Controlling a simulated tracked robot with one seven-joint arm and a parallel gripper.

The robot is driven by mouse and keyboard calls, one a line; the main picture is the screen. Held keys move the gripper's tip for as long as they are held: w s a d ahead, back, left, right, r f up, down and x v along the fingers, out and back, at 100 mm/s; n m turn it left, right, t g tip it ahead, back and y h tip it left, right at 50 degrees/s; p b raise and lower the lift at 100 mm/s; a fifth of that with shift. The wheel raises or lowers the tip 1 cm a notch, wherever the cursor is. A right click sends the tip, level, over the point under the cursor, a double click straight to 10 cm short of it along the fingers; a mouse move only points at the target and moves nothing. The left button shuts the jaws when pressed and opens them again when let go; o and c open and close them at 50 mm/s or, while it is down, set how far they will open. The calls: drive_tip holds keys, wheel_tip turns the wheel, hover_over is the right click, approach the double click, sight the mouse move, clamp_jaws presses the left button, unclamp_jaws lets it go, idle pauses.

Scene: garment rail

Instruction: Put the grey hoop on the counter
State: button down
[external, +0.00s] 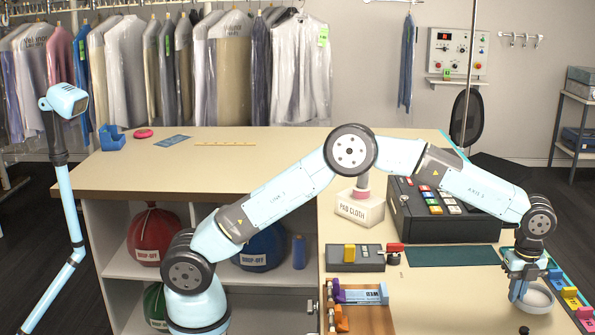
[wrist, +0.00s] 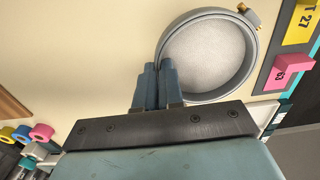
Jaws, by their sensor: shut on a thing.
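The grey hoop (wrist: 252,60) is round, with a pale speckled surface inside it and a brass screw at its upper right in the wrist view. In the external view the hoop (external: 540,309) is at the right, over the front part of the counter (external: 440,290). My gripper (wrist: 160,72) is shut on the left side of the hoop's rim. In the external view my gripper (external: 520,288) points down at the hoop's left edge. I cannot tell whether the hoop touches the counter or hangs just above it.
Coloured numbered tags (external: 568,292) stand along the counter's right edge, close to the hoop. A dark register (external: 440,215) and a green mat (external: 452,256) lie behind. A wooden tray (external: 368,318) with coloured items is left. Bare counter lies between tray and hoop.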

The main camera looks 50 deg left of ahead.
drive_tip(key=shift+w+d+f, duration=0.1)
drive_tip(key=shift+d+f, duration=0.05)
drive_tip(key=shift+f, duration=1.55)
drive_tip(key=c, duration=1.3)
unclamp_jaws()
drive_tip(key=shift+f, duration=0.1)
drive_tip(key=shift+o, duration=0.2)
wheel_tip(320, 180, up, 12)
